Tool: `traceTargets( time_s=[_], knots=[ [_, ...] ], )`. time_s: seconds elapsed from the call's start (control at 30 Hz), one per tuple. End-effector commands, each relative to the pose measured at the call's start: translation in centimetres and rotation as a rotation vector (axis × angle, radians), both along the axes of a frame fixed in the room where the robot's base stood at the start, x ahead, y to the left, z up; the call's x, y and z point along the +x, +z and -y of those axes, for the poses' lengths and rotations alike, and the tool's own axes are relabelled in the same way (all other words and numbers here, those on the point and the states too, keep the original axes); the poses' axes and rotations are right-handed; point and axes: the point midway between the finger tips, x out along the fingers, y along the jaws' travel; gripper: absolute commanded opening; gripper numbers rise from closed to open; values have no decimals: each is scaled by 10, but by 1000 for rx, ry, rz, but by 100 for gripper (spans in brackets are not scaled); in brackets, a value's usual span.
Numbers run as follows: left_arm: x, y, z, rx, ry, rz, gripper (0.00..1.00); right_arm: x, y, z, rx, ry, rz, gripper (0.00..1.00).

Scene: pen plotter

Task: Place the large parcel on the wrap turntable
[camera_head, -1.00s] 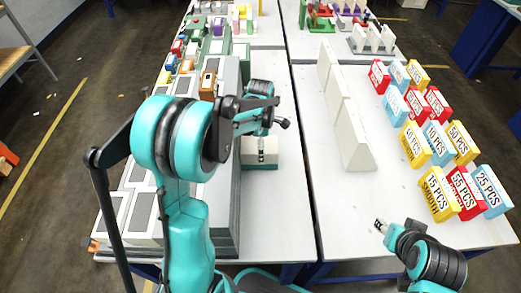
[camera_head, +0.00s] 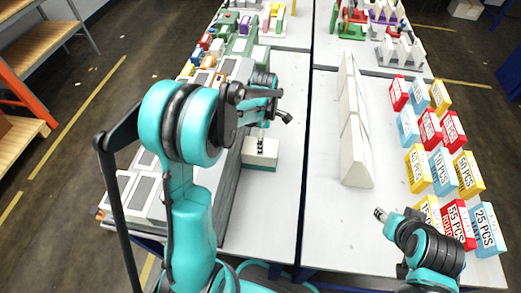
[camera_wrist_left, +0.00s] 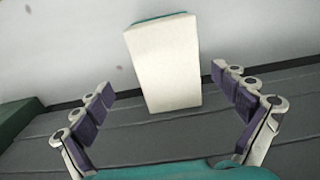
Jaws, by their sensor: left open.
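A cream-white block with a green lower edge (camera_head: 268,156) sits on the left table beside the grey stepped rack. I cannot tell whether it is the large parcel. It also shows in the left wrist view (camera_wrist_left: 163,65), pale with a teal edge at its far end. My left gripper (camera_head: 261,143) is over it in the head view. In the wrist view the left gripper (camera_wrist_left: 166,105) is open, its fingers apart on either side of the block's near end, with no contact visible. My right gripper (camera_head: 380,214) hangs over the right table; its fingers are too small to read. I cannot identify a wrap turntable.
The grey rack (camera_head: 225,185) with coloured items runs along the left table. White upright dividers (camera_head: 357,150) stand on the right table, with several labelled boxes (camera_head: 440,172) to their right. A narrow gap separates the tables. The left table's front right is clear.

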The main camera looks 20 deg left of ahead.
Motion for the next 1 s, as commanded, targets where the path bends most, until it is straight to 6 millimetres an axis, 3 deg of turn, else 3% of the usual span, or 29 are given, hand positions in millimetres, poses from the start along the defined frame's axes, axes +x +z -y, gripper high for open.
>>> traceTargets(
  time_s=[0.43,0.63,0.9,1.0],
  knots=[
    [-4,-45,-1,0,-14,0,97,0,-17,0,0,0,0,40],
    [-9,-77,-2,0,-14,0,97,0,-32,0,0,0,0,40],
    [-9,-81,-2,0,-14,0,97,0,-32,0,0,0,0,40],
    [-9,-81,-2,0,-14,0,74,0,-32,0,0,0,0,40]
  ],
)
